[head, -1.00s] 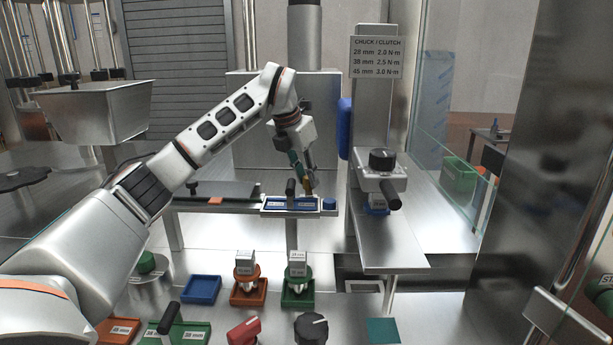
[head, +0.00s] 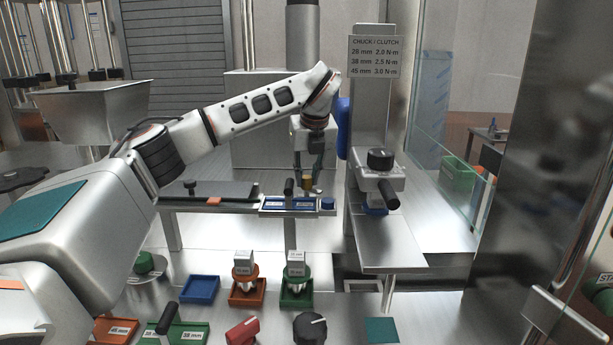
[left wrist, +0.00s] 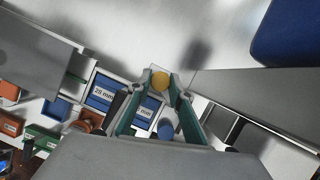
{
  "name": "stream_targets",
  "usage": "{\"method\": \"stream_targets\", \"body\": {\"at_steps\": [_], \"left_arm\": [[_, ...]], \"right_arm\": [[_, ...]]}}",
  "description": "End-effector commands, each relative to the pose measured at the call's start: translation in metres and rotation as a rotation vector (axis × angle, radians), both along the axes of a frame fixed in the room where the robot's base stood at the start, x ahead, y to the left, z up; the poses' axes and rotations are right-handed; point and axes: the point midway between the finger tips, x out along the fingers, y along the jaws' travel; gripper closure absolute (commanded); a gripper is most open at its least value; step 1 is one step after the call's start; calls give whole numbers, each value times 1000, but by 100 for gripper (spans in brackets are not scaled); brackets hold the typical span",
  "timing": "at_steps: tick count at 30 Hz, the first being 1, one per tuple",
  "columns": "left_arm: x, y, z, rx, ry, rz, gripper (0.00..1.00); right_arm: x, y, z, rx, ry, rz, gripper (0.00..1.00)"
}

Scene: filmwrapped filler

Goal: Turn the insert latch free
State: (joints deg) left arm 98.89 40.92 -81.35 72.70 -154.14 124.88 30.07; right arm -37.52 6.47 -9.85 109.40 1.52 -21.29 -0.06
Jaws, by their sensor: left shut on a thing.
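The insert latch appears as a small yellow round knob (head: 307,184) at the back edge of the blue insert (head: 275,206), which has white labels and a black upright handle (head: 289,187). In the left wrist view the yellow knob (left wrist: 160,81) sits between the tips of my teal fingers. My left gripper (head: 308,178) points down over the insert and is shut on the knob. The insert's 28 mm label shows in the left wrist view (left wrist: 103,93); my fingers hide part of the insert. My right gripper is not in view.
A blue round knob (head: 328,203) is right of the insert. The chuck head (head: 380,176) with its black handle stands close on the right, by a grey post. Orange (head: 247,298) and green (head: 297,300) trays with parts are in front, below the shelf.

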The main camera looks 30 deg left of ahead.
Motion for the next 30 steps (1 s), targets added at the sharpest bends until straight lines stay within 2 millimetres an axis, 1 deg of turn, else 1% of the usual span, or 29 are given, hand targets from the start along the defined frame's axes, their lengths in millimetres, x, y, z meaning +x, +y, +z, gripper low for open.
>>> {"method": "stream_targets", "body": {"at_steps": [6, 15, 22, 30], "left_arm": [[1, -1, 1, 0, -1, 199, 100], [3, -2, 1, 1, -1, 412, 100], [3, -2, 1, -1, -1, 504, 100], [3, -1, 0, -1, 0, 541, 100]], "right_arm": [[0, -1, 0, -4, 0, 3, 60], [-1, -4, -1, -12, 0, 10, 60], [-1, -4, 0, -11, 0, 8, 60], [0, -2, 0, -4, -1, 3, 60]]}}
